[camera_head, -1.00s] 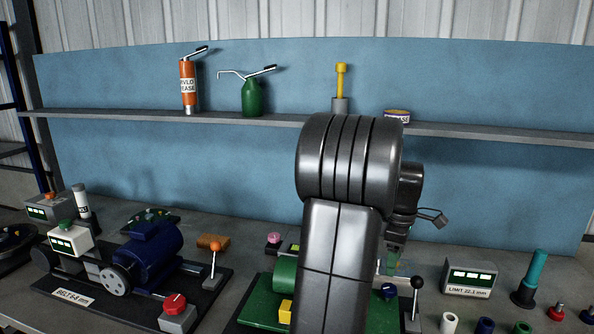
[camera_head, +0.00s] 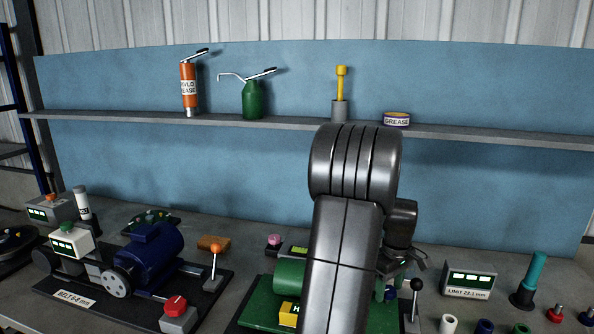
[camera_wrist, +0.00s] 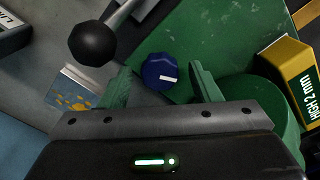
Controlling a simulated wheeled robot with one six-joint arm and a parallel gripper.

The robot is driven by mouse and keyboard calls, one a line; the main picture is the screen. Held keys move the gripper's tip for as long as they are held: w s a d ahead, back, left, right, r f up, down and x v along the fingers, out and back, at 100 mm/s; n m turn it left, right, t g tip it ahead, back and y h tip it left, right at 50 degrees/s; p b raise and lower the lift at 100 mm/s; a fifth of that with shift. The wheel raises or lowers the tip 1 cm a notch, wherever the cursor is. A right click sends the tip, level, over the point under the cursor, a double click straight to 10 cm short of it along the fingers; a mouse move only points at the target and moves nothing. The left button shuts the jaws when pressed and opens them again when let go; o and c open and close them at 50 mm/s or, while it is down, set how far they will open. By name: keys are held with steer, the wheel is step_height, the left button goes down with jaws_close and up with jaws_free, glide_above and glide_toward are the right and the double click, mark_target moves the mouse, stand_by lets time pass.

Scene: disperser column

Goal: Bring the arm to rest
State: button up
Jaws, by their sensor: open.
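My gripper (camera_wrist: 161,76) is open in the wrist view, its two green fingers apart with nothing held between them. It is over the green machine base (camera_wrist: 222,35), with a blue knob with a white mark (camera_wrist: 155,68) showing between the fingertips. I cannot tell how far above the knob the fingertips are. In the head view my dark arm stands bent in front of the bench and hides most of the gripper and part of the green machine (camera_head: 288,274).
A black-balled lever (camera_wrist: 92,43) stands close to the left finger; a yellow block (camera_wrist: 298,72) is at the right. A display box (camera_head: 469,279) and teal-topped post (camera_head: 531,275) stand right of my arm. A blue motor (camera_head: 150,252) is left. A shelf (camera_head: 270,123) runs behind.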

steer(key=m, duration=0.7)
steer(key=shift+m, duration=0.4)
steer(key=m, duration=0.3)
steer(key=shift+m, duration=2.3)
steer(key=shift+s, duration=0.1)
